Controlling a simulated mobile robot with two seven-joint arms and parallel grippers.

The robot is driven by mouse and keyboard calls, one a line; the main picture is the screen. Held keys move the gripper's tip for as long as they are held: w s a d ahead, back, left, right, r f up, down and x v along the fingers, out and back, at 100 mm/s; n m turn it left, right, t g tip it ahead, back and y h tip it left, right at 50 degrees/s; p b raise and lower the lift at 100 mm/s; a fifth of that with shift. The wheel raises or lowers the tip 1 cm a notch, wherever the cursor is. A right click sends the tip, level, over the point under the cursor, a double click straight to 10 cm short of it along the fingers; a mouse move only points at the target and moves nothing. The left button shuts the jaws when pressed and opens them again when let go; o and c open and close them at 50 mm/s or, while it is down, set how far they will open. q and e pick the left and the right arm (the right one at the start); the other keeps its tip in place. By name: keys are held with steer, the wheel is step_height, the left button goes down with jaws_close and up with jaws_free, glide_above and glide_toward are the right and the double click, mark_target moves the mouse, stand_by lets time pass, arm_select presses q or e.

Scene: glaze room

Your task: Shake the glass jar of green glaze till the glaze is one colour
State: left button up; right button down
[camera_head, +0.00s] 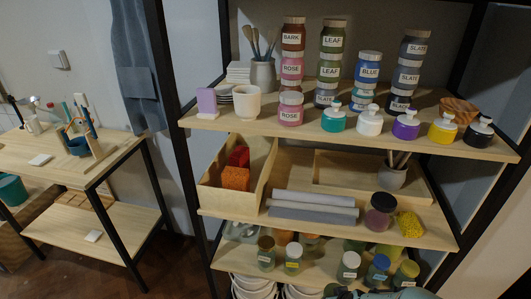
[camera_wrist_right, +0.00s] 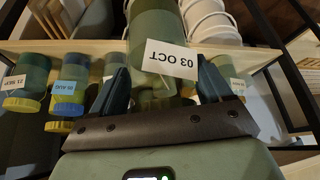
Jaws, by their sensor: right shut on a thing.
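In the right wrist view the glass jar of green glaze (camera_wrist_right: 157,24) is at the top middle, cut off by the frame edge. It bears a white label reading 03 OCT, upside down in this picture. Its glass shows a darker olive band at the top edge and lighter green below it. My right gripper (camera_wrist_right: 163,88) is shut on the jar, with one dark finger on each side. In the head view a grey-green part at the bottom edge is probably my right arm. I cannot tell for sure which jar there is the held one. My left gripper is not in view.
Other labelled jars, such as the 21 SEPT jar (camera_wrist_right: 25,82) and a blue-labelled jar (camera_wrist_right: 70,85), stand close by on the low shelf (camera_head: 228,258). White round ware (camera_wrist_right: 208,22) is near the held jar. Stacked glaze jars crowd the top shelf (camera_head: 215,121).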

steer(key=shift+m+h, duration=0.3)
steer(key=shift+m, duration=0.2)
steer(key=a+r+p, duration=0.1)
steer(key=r, duration=0.1)
steer(key=a+r+p, duration=0.1)
steer(key=r+p, duration=0.1)
steer(key=r, duration=0.1)
steer(key=w+a+r+p, duration=0.1)
steer(key=r, duration=0.2)
steer(key=shift+a+r, duration=0.25)
step_height(320, 180, up, 6)
steer(key=f, duration=0.5)
steer(key=shift+s+d+f+p, duration=0.1)
steer(key=shift+s+f+p, duration=0.1)
steer(key=shift+p, duration=0.15)
steer(key=shift+w, duration=0.2)
step_height(320, 180, up, 5)
steer(key=shift+s+f, duration=0.15)
steer(key=shift+f, duration=2.4)
steer(key=shift+w, duration=0.2)
step_height(320, 180, up, 5)
step_height(320, 180, down, 5)
steer(key=shift+s+f, duration=0.1)
steer(key=shift+f, duration=0.05)
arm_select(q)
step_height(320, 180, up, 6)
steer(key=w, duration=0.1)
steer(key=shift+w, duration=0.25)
